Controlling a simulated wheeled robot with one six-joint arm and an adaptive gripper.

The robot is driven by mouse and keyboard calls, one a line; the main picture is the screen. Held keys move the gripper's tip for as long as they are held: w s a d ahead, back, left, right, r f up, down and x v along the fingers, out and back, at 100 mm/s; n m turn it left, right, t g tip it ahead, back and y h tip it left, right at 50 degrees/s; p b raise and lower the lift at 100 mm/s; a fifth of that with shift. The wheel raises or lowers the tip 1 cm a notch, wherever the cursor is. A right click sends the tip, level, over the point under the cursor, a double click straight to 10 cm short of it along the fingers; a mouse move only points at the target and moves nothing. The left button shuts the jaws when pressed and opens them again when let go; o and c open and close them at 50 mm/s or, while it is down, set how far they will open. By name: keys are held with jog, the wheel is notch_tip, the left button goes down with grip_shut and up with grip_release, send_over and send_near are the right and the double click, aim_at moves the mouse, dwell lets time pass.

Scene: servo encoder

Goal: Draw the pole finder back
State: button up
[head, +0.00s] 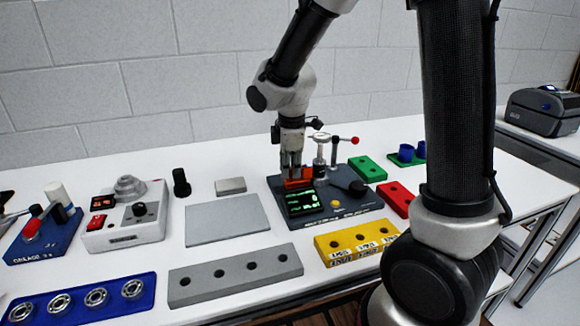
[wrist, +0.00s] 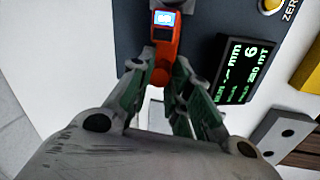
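The pole finder looks to be the orange-red piece (head: 297,183) at the back left of the dark grey encoder station (head: 345,212). In the wrist view the orange piece (wrist: 163,57) has a small lit blue-white screen at its far end. My gripper (head: 291,168) points down over it. In the wrist view my gripper's fingertips (wrist: 165,68) lie on both sides of the orange body and appear closed on it. Its lower part is partly hidden between the fingers. The station's green-lettered display (wrist: 244,72) is to the right in the wrist view.
A clamp with a red-knobbed lever (head: 330,145) stands right behind my gripper. A grey plate (head: 226,219) lies left of the station, a yellow holed block (head: 356,239) in front, and green (head: 367,168) and red (head: 395,198) blocks to the right.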

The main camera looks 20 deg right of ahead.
grip_shut()
jog(key=shift+a, duration=1.8)
jog(key=o, duration=0.7)
grip_release()
jog(key=shift+o, duration=0.2)
notch_tip(320, 180, up, 12)
jog(key=s, duration=0.2)
jog(key=shift+a, duration=0.25)
jog(key=shift+s+f, duration=0.1)
